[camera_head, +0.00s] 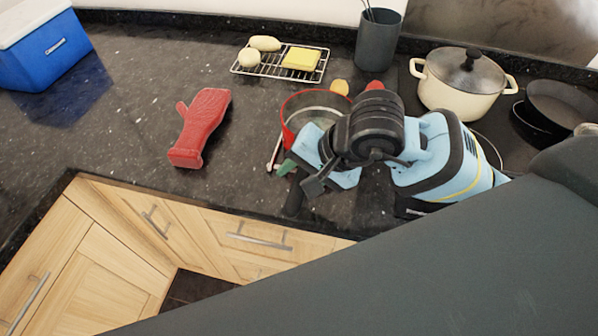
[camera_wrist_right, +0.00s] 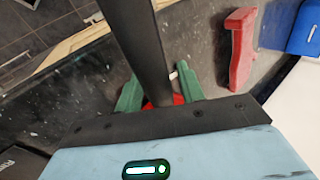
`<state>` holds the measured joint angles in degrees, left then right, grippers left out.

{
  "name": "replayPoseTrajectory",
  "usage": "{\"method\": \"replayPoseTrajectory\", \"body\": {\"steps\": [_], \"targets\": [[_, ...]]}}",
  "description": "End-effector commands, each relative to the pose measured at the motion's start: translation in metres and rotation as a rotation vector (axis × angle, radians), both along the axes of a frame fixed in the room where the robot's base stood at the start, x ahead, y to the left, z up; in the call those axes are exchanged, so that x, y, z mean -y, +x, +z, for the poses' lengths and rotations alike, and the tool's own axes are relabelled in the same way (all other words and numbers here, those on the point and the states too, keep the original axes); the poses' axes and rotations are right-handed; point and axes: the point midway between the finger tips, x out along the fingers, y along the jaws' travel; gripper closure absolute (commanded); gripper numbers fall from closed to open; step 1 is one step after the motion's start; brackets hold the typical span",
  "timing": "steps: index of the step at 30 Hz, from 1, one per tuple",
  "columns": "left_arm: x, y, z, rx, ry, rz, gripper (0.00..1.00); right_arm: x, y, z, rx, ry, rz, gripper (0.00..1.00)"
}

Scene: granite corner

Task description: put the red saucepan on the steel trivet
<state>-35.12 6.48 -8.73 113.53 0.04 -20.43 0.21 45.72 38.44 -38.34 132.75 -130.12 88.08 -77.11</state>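The red saucepan (camera_head: 287,122) stands on the dark counter, partly hidden behind my right wrist. Its dark handle (camera_wrist_right: 143,45) runs towards the camera in the right wrist view, where a little of its red body shows past the fingers. My right gripper (camera_wrist_right: 160,90) has green fingertips, one on each side of the handle, with a gap visible on one side; it looks open. A steel wire rack (camera_head: 262,72), apparently the trivet, lies at the back, bearing a yellow block and two pale rounded items. My left gripper is not in view.
A red oven mitt (camera_head: 200,125) lies left of the saucepan. A dark grey pot (camera_head: 379,42) stands behind, and a cream lidded pot (camera_head: 460,85) and a black pan (camera_head: 553,108) are at right. A blue box (camera_head: 45,50) is far left. The left counter is mostly clear.

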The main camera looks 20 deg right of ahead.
Motion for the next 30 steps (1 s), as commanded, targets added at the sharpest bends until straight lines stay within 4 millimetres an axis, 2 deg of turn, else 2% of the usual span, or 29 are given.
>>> {"method": "replayPoseTrajectory", "body": {"steps": [8,21,25,30], "targets": [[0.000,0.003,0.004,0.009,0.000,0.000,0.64,0.006,-0.004,0.014,0.003,-0.002,0.000,0.61],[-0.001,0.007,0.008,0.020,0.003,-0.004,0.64,0.040,-0.034,0.084,0.006,-0.002,0.000,0.61],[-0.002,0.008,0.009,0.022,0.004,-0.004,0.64,0.046,-0.039,0.096,0.003,-0.001,-0.002,0.61],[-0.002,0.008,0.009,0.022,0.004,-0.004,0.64,0.049,-0.043,0.103,0.000,-0.001,0.001,0.61]]}}
